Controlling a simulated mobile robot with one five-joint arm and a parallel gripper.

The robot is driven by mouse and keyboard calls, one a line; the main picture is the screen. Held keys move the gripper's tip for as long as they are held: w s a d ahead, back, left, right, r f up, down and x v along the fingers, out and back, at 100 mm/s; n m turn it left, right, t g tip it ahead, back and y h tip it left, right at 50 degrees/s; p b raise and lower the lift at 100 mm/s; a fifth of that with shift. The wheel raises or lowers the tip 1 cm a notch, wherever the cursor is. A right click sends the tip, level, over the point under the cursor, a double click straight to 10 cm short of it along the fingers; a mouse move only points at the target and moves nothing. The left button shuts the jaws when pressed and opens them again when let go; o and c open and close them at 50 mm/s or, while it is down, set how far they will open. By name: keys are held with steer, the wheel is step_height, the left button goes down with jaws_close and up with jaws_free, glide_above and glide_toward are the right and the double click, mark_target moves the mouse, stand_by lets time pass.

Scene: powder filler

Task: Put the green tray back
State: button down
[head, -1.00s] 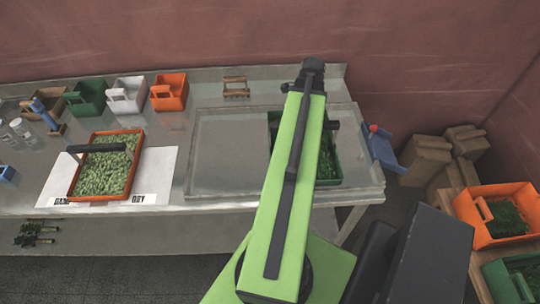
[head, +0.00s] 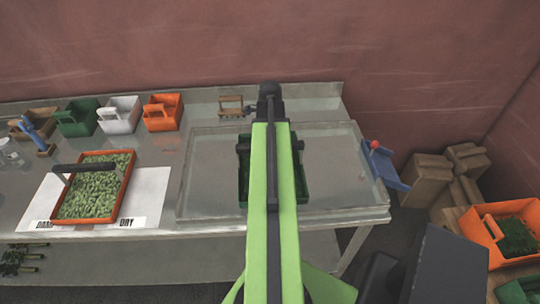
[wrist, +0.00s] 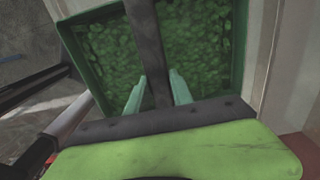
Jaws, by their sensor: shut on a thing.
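The green tray (head: 244,188) is over the clear, shallow-rimmed basin (head: 205,185) on the bench, mostly hidden behind my arm in the head view. The wrist view shows the green tray (wrist: 88,75) close up, filled with green pieces, with a dark handle bar (wrist: 150,50) across it. My gripper (wrist: 158,85) is shut on this handle, its pale fingers on either side of the bar. I cannot tell whether the tray touches the basin floor. My gripper is hidden in the head view.
An orange tray (head: 123,188) of green pieces stands on a white labelled mat (head: 150,200) at left. Scoops, including a green scoop (head: 78,122), line the back. A wooden rack (head: 232,106) stands behind the basin. A blue holder (head: 385,170) and brown boxes (head: 427,180) are at right.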

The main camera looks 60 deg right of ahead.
step_height(320, 180, down, 4)
steer(key=b, duration=0.4)
steer(key=shift+f, duration=0.15)
steer(key=shift+r, duration=0.2)
steer(key=c, duration=1.6)
jaws_free()
steer(key=shift+f, duration=0.2)
steer(key=o, duration=0.5)
steer(key=shift+r, duration=0.15)
step_height(320, 180, up, 12)
steer(key=p, duration=1.2)
steer(key=shift+r, duration=0.2)
steer(key=shift+f, duration=0.1)
